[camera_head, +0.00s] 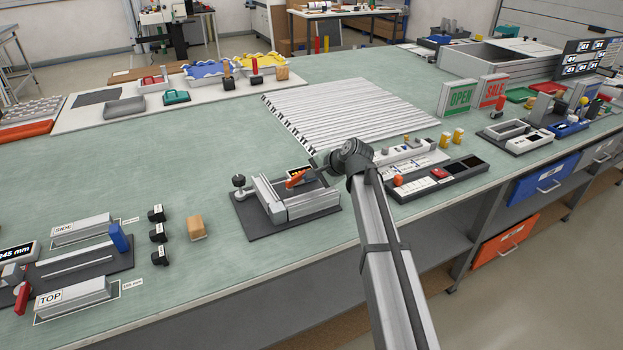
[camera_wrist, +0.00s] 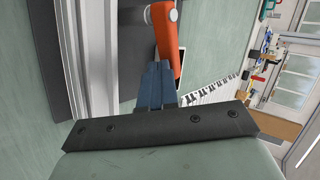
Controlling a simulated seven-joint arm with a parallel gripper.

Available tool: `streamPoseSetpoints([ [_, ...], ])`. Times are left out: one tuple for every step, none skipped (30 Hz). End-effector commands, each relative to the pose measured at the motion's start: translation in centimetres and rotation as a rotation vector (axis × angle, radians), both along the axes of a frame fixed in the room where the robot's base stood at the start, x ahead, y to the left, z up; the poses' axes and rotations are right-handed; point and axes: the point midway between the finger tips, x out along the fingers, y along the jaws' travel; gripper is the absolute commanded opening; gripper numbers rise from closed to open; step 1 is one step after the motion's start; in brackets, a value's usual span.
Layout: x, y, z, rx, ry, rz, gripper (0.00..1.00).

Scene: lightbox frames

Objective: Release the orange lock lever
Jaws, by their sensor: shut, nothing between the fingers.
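The orange lock lever (camera_head: 297,178) sits on a grey metal rail fixture (camera_head: 290,205) on a dark base plate near the bench's front. In the wrist view the lever (camera_wrist: 165,45) runs from a grey pivot at the top down to the right of my finger tips. My gripper (camera_wrist: 156,66) has its blue fingers together with nothing held. The tips are beside the lever and overlap its edge in the picture; I cannot tell if they touch. In the head view my arm comes from the right and its gripper end is partly hidden by the wrist.
A dark round knob (camera_head: 239,181) stands at the fixture's left end. A wooden block (camera_head: 196,227) and small black labelled blocks (camera_head: 157,232) lie to the left. A panel with buttons (camera_head: 437,178) is to the right. Long white slats (camera_head: 350,105) lie behind.

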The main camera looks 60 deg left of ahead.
Motion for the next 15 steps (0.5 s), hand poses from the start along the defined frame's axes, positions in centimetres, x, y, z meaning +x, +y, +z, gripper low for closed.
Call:
streamPoseSetpoints([
  [0.3, 0.8, 0.0, 0.0, 0.001, 0.044, 0.0],
  [0.4, 1.0, 0.0, 0.0, 0.001, 0.073, 0.0],
  [0.4, 1.2, 0.1, 0.001, 0.001, 0.111, 0.0],
  [0.5, 1.4, 0.0, 0.0, 0.001, 0.139, 0.0],
  [0.5, 1.6, 0.0, 0.0, 0.001, 0.168, 0.0],
  [0.5, 1.9, 0.1, 0.0, 0.001, 0.206, 0.0],
  [0.5, 2.0, 0.1, 0.0, 0.001, 0.235, 0.0],
  [0.4, 2.2, 0.1, 0.001, 0.001, 0.265, 0.0],
  [0.4, 2.5, 0.1, 0.0, 0.0, 0.303, 0.0],
  [0.4, 2.7, 0.1, 0.0, 0.0, 0.331, 0.0],
  [0.3, 2.9, 0.1, 0.0, 0.001, 0.36, 0.0],
  [0.3, 3.1, 0.1, 0.001, 0.001, 0.398, 0.0],
  [0.3, 3.3, 0.1, 0.0, 0.0, 0.427, 0.0],
  [0.2, 3.5, 0.1, 0.0, 0.001, 0.456, 0.0],
  [0.1, 3.7, 0.1, 0.0, 0.001, 0.494, 0.0],
])
